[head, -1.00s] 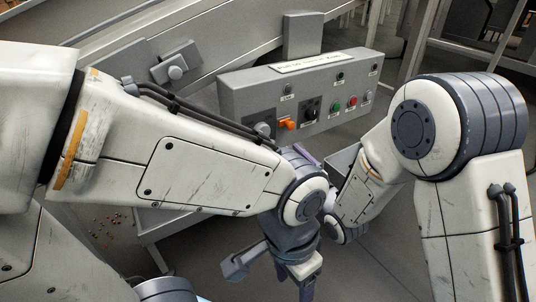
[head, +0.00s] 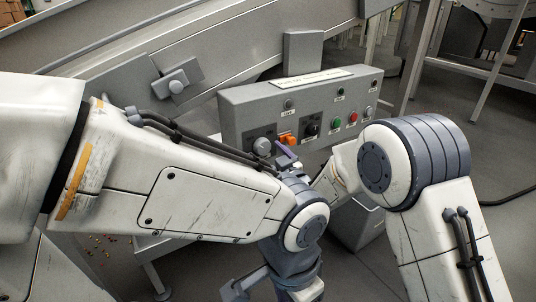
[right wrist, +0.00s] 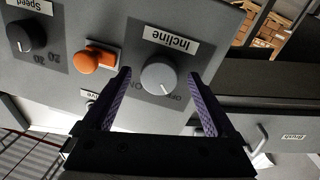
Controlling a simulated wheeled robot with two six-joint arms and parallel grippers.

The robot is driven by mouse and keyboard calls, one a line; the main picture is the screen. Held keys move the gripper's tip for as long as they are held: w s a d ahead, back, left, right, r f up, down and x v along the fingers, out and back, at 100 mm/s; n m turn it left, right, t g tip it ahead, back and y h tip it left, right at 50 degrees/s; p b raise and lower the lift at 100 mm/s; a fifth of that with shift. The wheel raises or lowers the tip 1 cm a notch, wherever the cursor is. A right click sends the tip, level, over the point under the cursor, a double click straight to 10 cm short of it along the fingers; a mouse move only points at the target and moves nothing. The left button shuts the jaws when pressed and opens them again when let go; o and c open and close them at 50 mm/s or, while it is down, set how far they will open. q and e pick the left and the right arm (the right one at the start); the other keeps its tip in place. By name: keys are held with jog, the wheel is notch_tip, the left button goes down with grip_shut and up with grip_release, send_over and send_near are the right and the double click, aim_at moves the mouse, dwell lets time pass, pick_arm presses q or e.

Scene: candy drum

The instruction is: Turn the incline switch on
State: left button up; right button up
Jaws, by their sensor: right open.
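The incline switch is a round grey knob (right wrist: 158,75) under an "Incline" label, with OFF and ON marks beside it, in the right wrist view. In the head view the right gripper (head: 287,154) shows only partly, behind my left wrist. My left arm's fingers are below the picture edge.
The grey control panel (head: 232,115) carries an orange switch (head: 287,140) close beside the knob, a black speed knob (head: 311,130), and green (head: 337,121) and red (head: 353,118) buttons. My left arm crosses in front of the panel's lower left.

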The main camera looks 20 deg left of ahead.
jog(key=c, duration=1.4)
jog(key=shift+o, duration=0.2)
jog(key=shift+m, duration=0.3)
jog(key=m+p, duration=0.2)
jog(key=m, duration=0.2)
jog(key=shift+s+r, duration=0.1)
jog(key=shift+r, duration=0.05)
jog(key=m+p, duration=0.2)
jog(key=m, duration=0.2)
jog(key=shift+r+g, duration=0.1)
jog(key=shift+g, duration=0.2)
jog(key=m+g+p, duration=0.1)
jog(key=m+p, duration=0.2)
jog(key=m, duration=0.2)
jog(key=shift+r, duration=0.1)
jog(key=shift+m+p, duration=0.85)
jog(key=shift+m, duration=0.85)
